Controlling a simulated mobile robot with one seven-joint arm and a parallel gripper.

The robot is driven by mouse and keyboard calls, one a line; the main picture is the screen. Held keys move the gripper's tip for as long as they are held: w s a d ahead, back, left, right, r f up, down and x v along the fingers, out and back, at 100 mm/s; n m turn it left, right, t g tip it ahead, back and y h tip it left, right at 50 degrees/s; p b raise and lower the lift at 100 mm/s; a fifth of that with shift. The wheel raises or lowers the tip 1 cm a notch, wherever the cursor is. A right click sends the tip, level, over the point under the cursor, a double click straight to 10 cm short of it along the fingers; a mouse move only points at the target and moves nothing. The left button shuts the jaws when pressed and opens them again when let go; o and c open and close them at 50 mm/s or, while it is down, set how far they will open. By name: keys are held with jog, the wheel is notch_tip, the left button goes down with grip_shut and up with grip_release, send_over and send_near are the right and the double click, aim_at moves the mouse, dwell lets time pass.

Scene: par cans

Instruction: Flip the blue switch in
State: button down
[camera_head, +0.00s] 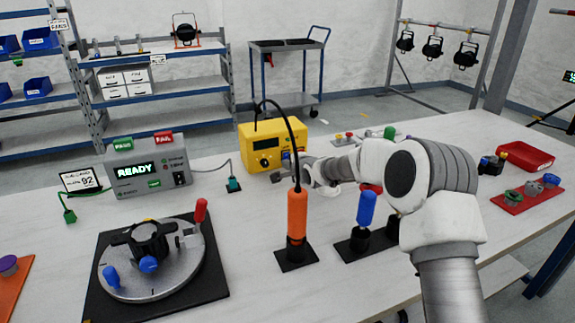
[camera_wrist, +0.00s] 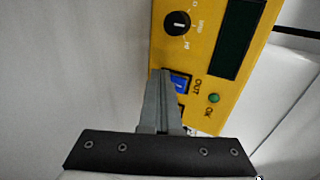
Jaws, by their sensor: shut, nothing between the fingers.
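The blue switch (camera_wrist: 180,84) is a small rocker in a dark frame on the face of a yellow box (camera_wrist: 222,55). It sits beside the "OUT" label. My gripper (camera_wrist: 163,75) is shut and empty, its fingertips at the left edge of the switch and overlapping its lower part in the wrist view. I cannot tell whether they touch it. In the head view the yellow box (camera_head: 262,133) stands at the back of the table, with my gripper (camera_head: 279,177) in front of its lower right corner.
An orange screwdriver (camera_head: 297,215) stands upright on a black base with its cord looping up. A blue-handled tool (camera_head: 366,210) stands beside it. A grey READY tester (camera_head: 148,165) is left of the yellow box. A round fixture (camera_head: 150,270) lies front left.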

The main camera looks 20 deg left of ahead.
jog(key=shift+r, duration=0.1)
jog(key=shift+r+p, duration=0.5)
jog(key=shift+r, duration=0.35)
jog(key=shift+s, duration=0.1)
